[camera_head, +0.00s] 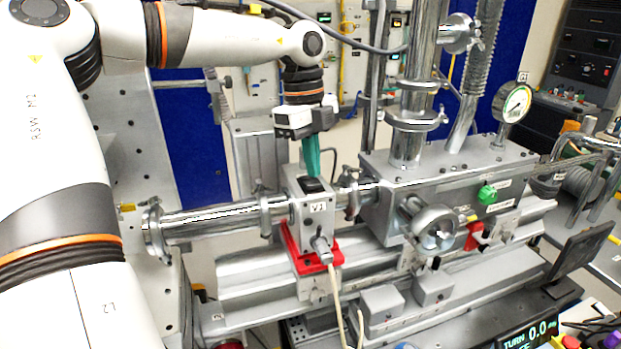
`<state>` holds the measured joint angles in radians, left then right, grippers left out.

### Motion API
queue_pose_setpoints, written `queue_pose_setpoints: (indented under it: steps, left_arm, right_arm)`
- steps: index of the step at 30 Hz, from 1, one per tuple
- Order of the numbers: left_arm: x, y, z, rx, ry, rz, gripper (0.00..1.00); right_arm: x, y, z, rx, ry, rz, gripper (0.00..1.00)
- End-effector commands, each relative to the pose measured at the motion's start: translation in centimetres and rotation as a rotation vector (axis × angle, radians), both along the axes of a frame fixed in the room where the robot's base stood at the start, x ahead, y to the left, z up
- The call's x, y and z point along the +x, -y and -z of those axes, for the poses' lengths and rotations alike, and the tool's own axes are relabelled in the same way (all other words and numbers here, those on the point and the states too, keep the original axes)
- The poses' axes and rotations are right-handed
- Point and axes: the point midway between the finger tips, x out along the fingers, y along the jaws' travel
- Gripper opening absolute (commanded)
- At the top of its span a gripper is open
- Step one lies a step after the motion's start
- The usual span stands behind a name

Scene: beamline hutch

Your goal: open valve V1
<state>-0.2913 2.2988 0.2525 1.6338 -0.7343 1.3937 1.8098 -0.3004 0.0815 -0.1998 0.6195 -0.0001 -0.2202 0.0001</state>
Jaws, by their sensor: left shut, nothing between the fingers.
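Valve V1 is a grey box (316,208) with a "V1" label on its front, set in the beam pipe. A black switch or button (312,185) sits on its top face. A cable connector sticks out of its front above a red bracket (318,260). My left gripper (312,174) points straight down with its teal fingers shut and empty. The fingertips are right above the black switch; I cannot tell whether they touch it. My right gripper is not in view.
A horizontal steel pipe (215,222) runs left from the valve. A vertical pipe (409,110) rises close to the right of my gripper.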

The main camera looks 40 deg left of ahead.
Motion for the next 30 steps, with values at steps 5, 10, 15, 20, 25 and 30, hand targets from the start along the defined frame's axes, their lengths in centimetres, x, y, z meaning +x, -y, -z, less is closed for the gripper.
queue_pose_setpoints:
  steps: [5,10,15,20,25,30]
  left_arm:
    - [0.0,0.0,0.0,0.0,0.0,0.0,0.0]
    - [0.0,0.0,0.1,0.0,0.0,0.0,0.0]
    - [0.0,0.0,0.4,0.0,0.0,0.0,0.0]
    - [0.0,0.0,0.6,0.0,0.0,0.0,0.0]
    - [0.0,0.0,0.9,0.0,0.0,0.0,0.0]
    - [0.0,0.0,1.1,0.0,0.0,0.0,0.0]
  right_arm:
    - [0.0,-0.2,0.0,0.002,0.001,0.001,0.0]
    - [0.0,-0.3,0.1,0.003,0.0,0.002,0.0]
    - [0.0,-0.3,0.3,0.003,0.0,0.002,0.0]
    - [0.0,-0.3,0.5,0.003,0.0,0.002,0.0]
    - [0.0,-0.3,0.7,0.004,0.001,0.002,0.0]
    - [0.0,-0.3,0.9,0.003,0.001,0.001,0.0]
